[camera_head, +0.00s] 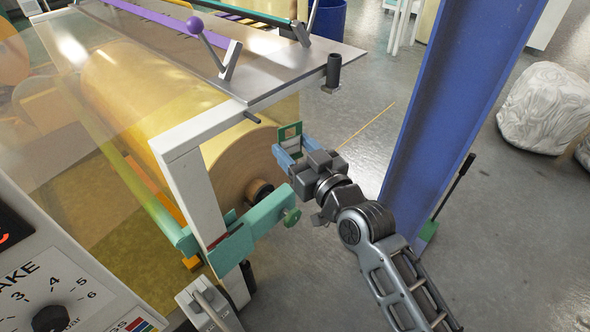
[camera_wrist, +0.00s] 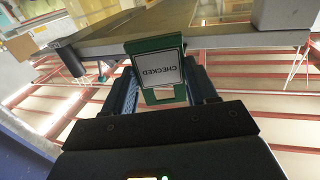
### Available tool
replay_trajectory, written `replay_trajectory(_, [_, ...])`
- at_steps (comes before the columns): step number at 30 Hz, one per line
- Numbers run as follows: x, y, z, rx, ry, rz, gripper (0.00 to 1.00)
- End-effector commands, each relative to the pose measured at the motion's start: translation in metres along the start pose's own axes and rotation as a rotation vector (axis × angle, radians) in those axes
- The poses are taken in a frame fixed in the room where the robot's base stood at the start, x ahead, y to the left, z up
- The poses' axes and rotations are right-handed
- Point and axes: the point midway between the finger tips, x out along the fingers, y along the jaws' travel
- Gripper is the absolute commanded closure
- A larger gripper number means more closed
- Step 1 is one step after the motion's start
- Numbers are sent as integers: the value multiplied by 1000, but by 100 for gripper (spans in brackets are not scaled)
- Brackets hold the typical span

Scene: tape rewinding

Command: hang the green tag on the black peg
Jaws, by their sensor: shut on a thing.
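The green tag (camera_head: 290,132) is a small frame with a white panel, held upright at the tips of my gripper (camera_head: 286,154). In the wrist view the tag (camera_wrist: 157,68) faces the camera, its word CHECKED upside down, between the two blue fingers of my gripper (camera_wrist: 163,82). The gripper is shut on it. A short, thin black peg (camera_head: 252,117) sticks out from the pale metal frame, left of the tag and slightly above it in the head view. The tag is apart from the peg. I cannot make out the peg in the wrist view.
A big tan roll (camera_head: 232,162) sits behind the pale frame (camera_head: 194,185). A teal bracket (camera_head: 250,233) with a green knob lies below the gripper. A blue column (camera_head: 455,110) rises on the right, close to my arm.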

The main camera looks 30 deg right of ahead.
Motion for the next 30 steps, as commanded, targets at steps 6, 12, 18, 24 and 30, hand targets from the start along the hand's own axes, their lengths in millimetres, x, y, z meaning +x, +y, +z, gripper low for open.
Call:
replay_trajectory(6, [3,1,-5,-2,0,-4,71])
replay_trajectory(12, [12,-2,-5,-1,0,-4,71])
replay_trajectory(18, [22,-5,-4,-2,1,-4,71])
replay_trajectory(24, [33,-8,-2,-1,1,-4,71])
replay_trajectory(30, [43,-11,-1,-1,0,-4,71])
